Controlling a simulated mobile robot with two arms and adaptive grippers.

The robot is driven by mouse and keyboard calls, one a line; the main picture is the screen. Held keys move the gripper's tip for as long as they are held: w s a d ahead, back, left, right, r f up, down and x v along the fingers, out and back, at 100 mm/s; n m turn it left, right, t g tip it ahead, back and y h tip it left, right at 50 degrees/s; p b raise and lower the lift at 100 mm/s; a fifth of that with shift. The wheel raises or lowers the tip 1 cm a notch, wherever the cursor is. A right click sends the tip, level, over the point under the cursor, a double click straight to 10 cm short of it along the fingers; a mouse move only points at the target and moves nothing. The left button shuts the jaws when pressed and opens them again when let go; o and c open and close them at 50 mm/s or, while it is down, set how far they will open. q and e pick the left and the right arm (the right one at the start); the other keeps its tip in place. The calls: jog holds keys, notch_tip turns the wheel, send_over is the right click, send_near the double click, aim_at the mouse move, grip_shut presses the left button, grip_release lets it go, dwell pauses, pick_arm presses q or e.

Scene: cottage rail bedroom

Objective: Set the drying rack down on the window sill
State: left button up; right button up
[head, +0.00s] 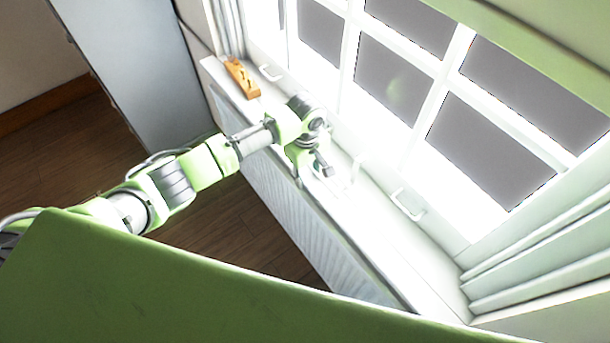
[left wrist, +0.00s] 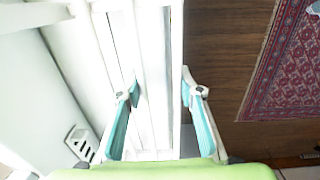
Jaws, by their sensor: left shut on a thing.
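The white window sill (head: 390,232) runs diagonally below the bright window in the head view. My left gripper (head: 322,168) is over the sill, near its middle. In the left wrist view its two teal fingers (left wrist: 162,115) are apart, on either side of white bars that appear to be the drying rack (left wrist: 152,70). The gripper is shut on the rack. In the head view, the rack is washed out against the white sill, with only faint pale shapes beside the gripper. I cannot tell whether the rack touches the sill. My right gripper is not in view.
An orange-brown wooden object (head: 242,78) stands at the far left end of the sill. White window handles (head: 407,205) stick out along the frame. Pale curtains (head: 545,245) hang at the right. A patterned rug (left wrist: 290,65) lies on the wooden floor (left wrist: 225,60).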

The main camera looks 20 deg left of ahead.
pick_arm(q)
jog(key=o, duration=1.2)
jog(key=shift+c, duration=0.2)
notch_tip(320, 180, up, 12)
jog(key=shift+s, duration=0.15)
jog(key=shift+a, duration=0.1)
